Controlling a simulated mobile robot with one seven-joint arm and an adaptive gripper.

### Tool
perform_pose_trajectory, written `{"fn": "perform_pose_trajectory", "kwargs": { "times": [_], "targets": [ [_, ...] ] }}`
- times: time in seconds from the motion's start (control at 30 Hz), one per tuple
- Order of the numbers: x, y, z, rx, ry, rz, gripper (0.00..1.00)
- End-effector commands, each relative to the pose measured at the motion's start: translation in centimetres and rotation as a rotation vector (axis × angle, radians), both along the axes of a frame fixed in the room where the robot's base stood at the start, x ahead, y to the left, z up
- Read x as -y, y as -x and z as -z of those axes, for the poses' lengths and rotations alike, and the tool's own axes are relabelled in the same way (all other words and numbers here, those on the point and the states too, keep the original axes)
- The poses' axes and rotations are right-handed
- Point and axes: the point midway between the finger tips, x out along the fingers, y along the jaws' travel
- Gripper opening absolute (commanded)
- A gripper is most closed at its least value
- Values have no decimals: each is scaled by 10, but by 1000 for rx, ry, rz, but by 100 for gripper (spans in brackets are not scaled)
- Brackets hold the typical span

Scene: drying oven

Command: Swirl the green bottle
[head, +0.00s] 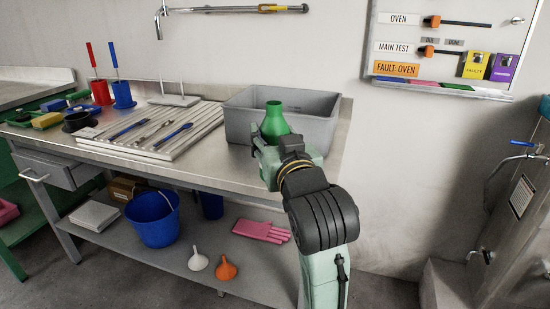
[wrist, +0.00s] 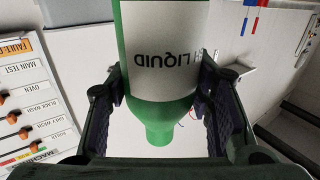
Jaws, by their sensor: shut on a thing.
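The green bottle (head: 274,122) shows its neck and shoulder above my gripper in the head view, in front of the grey bin. In the wrist view the bottle (wrist: 162,104) fills the middle, with a white label lettered "LIQUID" that reads upside down. My gripper (wrist: 160,115) has one finger on each side of the bottle and is shut on it. The head view shows my gripper (head: 284,150) at the right end of the bench. My arm hides the lower part of the bottle there, so I cannot tell whether its base touches the bench.
The grey bin (head: 235,118) stands close behind the bottle on the metal bench (head: 225,160). A ribbed drainer (head: 185,133) with several utensils lies to the left. Red (head: 101,92) and blue (head: 122,95) holders with brushes stand farther left. A whiteboard (head: 450,50) hangs on the wall.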

Motion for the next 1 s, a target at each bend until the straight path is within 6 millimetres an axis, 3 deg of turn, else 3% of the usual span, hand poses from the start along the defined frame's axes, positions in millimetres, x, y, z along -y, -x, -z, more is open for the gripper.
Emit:
{"fn": "perform_pose_trajectory", "kwargs": {
  "times": [0.03,0.13,0.33,0.57,1.0],
  "targets": [
    [-1,6,8,11,3,2,11],
    [-2,35,2,12,4,3,11],
    [-3,48,-2,5,1,1,11],
    [-4,56,-10,2,0,2,11],
    [-4,56,-48,1,0,2,11]
  ]
}}
